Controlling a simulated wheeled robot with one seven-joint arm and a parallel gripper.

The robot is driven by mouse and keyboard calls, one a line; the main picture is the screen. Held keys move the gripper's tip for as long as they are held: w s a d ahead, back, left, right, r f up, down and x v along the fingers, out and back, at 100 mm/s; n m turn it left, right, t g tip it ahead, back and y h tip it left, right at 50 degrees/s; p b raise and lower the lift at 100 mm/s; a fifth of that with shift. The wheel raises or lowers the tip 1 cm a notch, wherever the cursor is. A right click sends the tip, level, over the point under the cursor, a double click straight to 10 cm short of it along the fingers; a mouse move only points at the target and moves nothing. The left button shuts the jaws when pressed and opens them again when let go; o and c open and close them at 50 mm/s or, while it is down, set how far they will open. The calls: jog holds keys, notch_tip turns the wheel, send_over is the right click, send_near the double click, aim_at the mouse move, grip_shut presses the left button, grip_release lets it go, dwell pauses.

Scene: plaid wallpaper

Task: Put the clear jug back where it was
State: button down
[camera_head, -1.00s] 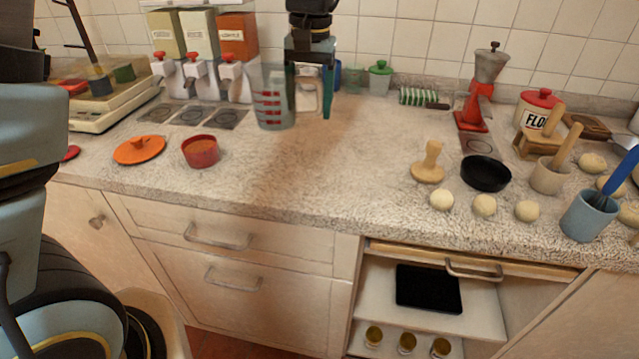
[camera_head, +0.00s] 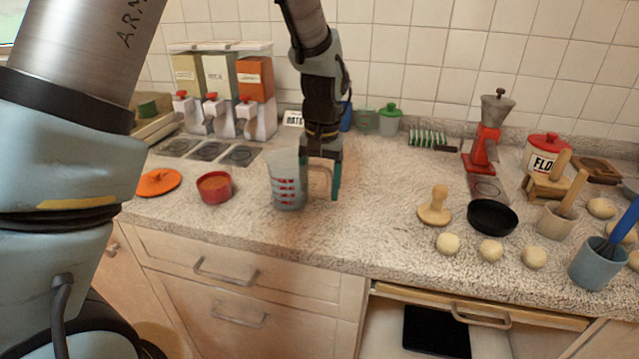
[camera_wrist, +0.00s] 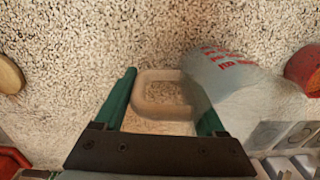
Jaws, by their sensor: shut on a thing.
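The clear jug (camera_head: 286,181) has red measuring marks and a handle on its right side. It is upright in the head view, low over the middle of the counter or on it; I cannot tell if its base touches. My gripper (camera_head: 321,180) points down at the handle, with one finger between the handle and the jug's body side and the other on the outer side. In the wrist view, the jug (camera_wrist: 232,85) lies right of the handle loop, which sits between the fingers of my gripper (camera_wrist: 166,98). The jug's base is partly hidden there.
Right of my gripper the counter is clear up to a wooden stamp (camera_head: 435,207).

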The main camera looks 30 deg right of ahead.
jog(key=shift+f, duration=0.15)
grip_release()
notch_tip(320, 180, up, 12)
jog(key=shift+s+d+r+b, duration=0.15)
jog(key=shift+r+b, duration=0.05)
jog(key=shift+b, duration=0.85)
